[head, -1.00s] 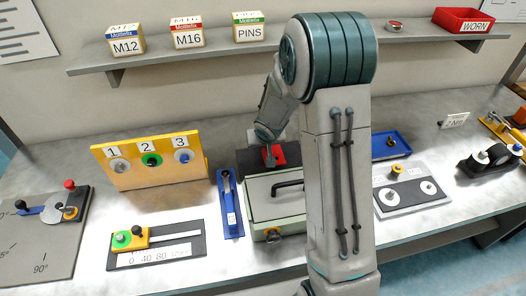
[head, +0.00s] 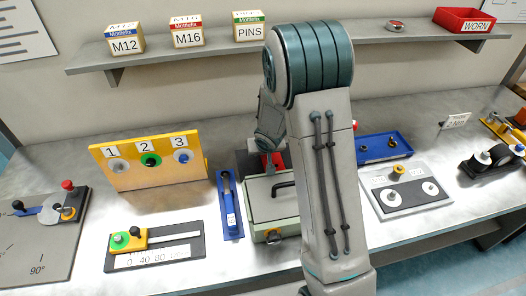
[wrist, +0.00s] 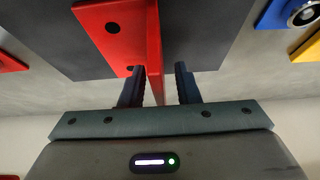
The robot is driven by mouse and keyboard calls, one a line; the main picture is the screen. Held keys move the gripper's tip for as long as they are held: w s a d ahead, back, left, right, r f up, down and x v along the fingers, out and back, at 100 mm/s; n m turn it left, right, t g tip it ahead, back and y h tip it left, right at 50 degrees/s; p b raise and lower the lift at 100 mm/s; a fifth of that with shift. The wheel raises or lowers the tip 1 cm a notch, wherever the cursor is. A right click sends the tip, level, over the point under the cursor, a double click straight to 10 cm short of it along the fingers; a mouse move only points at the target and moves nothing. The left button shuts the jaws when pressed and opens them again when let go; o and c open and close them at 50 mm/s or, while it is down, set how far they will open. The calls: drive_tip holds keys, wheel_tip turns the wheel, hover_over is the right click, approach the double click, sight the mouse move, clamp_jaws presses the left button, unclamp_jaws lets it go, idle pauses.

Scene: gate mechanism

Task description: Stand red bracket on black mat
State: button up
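The red bracket (wrist: 125,30) fills the upper middle of the wrist view, with a broad face showing holes and a thin upright edge. In the head view the red bracket (head: 275,164) is partly hidden by my arm. The black mat (wrist: 205,35) shows behind the bracket in the wrist view; its left part (head: 243,162) shows behind the green box in the head view. My gripper (wrist: 160,75) has its two fingers on either side of the bracket's thin edge, with a visible gap on the right side. I cannot tell whether the bracket touches the mat.
A pale green box (head: 270,205) with a black handle stands just in front of the mat. A blue tool holder (head: 229,205) and a yellow numbered panel (head: 150,176) are to the left. A blue tray (head: 370,150) lies to the right, behind my arm. A shelf (head: 200,55) runs above.

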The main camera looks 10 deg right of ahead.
drive_tip(key=shift+s+r, duration=0.1)
drive_tip(key=shift+r, duration=0.45)
drive_tip(key=s+d+r+g+h+p, duration=0.1)
drive_tip(key=s+d+r+h+p, duration=0.2)
drive_tip(key=s+r, duration=1.55)
drive_tip(key=s+a+r+y, duration=0.1)
drive_tip(key=s+r, duration=0.1)
drive_tip(key=s, duration=0.3)
drive_tip(key=s+a+r+g+y, duration=0.1)
drive_tip(key=s+r+y, duration=0.1)
drive_tip(key=s, duration=0.3)
drive_tip(key=shift+v, duration=0.95)
drive_tip(key=shift+s, duration=0.1)
